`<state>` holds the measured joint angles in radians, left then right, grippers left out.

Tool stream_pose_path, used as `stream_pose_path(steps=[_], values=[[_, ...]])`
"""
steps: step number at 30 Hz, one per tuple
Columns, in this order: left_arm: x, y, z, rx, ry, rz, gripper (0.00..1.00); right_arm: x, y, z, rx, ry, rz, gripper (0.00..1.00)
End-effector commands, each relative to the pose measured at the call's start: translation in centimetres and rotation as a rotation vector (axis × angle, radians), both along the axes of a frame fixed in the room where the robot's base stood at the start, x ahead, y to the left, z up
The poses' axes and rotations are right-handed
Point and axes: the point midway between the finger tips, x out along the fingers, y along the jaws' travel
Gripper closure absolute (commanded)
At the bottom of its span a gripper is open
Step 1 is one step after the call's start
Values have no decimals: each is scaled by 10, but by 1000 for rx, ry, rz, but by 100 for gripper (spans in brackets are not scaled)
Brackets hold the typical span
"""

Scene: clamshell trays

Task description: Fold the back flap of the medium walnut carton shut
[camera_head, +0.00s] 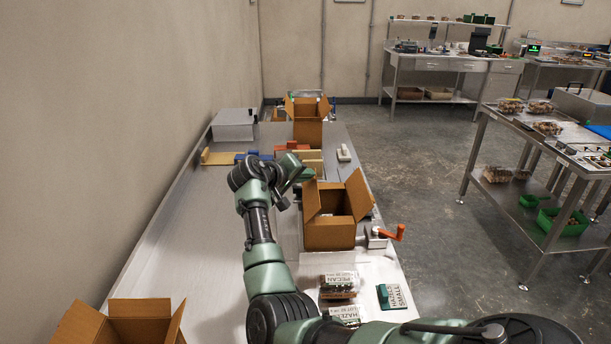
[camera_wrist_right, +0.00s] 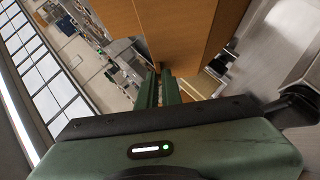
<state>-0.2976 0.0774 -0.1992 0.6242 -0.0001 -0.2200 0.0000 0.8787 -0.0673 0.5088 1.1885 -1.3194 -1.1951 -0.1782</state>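An open brown carton (camera_head: 330,236) stands on the steel bench in the middle of the head view, with its flaps up and something pale inside. No walnut label is readable on it, so I cannot confirm which carton it is. My right gripper (camera_head: 297,182) is beside its raised flaps at the far left corner. In the right wrist view my right gripper's fingers (camera_wrist_right: 160,82) lie close together, with their tips near a brown cardboard panel (camera_wrist_right: 165,30). I see nothing between them and cannot tell if they touch the panel. My left gripper is out of view.
Another open carton (camera_head: 130,325) stands at the near left and one (camera_head: 307,112) at the far end. A pecan pack (camera_head: 338,286), a green label stand (camera_head: 391,296) and an orange-handled device (camera_head: 385,236) are near the right edge.

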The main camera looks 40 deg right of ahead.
Motion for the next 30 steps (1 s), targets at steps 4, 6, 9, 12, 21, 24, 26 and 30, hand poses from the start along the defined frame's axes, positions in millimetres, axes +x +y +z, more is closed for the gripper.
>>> stream_pose_path(steps=[4,6,9,12,21,24,26,30], values=[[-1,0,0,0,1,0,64,0,0,0,1,0,0,100],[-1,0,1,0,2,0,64,0,0,0,5,-3,1,100],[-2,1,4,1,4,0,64,-1,-1,1,18,-14,1,100],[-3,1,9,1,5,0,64,-3,-3,2,44,-36,-1,100],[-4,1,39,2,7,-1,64,-12,-14,1,203,-170,-2,100],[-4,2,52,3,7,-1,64,-16,-18,-1,274,-230,-2,100],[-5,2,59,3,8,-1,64,-19,-21,-2,317,-267,-2,100],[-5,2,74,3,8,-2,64,-24,-27,-8,414,-349,-3,100]])
